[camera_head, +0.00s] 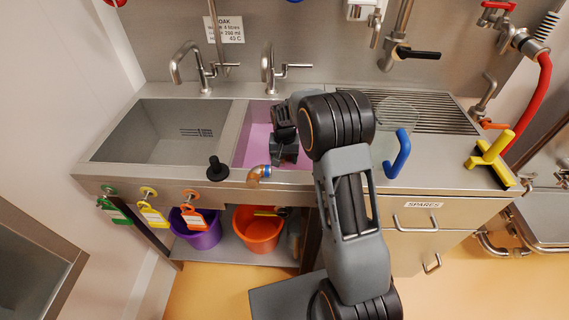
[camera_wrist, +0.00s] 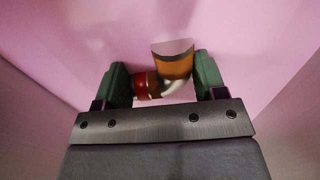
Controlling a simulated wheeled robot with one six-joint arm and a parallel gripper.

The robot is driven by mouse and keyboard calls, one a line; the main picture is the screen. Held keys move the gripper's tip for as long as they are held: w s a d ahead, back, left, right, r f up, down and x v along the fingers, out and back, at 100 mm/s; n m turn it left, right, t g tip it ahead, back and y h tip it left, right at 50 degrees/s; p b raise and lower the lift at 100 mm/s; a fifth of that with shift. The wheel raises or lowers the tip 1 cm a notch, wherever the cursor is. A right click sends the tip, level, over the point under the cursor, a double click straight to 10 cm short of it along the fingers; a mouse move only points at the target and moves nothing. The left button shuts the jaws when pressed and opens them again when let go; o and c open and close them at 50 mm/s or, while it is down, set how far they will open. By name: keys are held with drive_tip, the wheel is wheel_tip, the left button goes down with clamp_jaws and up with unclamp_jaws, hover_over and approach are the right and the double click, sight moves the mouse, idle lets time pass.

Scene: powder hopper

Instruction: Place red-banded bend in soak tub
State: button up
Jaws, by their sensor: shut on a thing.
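My gripper (camera_head: 284,152) reaches down into the right-hand sink basin, the pink soak tub (camera_head: 256,128). In the wrist view my gripper (camera_wrist: 162,83) is shut on the red-banded bend (camera_wrist: 178,88), with its green-padded fingers on either side. The bend is a short curved metal pipe with a red band at its left end and an orange-brown collar at its upper end. Pink surrounds it in that view. I cannot tell whether it touches the tub floor. In the head view my gripper and arm hide the bend.
Another bend (camera_head: 258,173) with an orange-brown body lies on the counter's front edge, near a black plug (camera_head: 217,168). The left basin (camera_head: 165,130) is empty. Two taps stand behind the basins. A blue handle (camera_head: 398,153) and a yellow T-shaped tool (camera_head: 490,158) are to the right.

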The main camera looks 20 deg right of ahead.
sight(284, 157)
drive_tip(key=shift+f, duration=1.45)
drive_tip(key=shift+f, duration=0.15)
drive_tip(key=o, duration=1.1)
wheel_tip(284, 157, up, 12)
drive_tip(key=shift+r, duration=0.15)
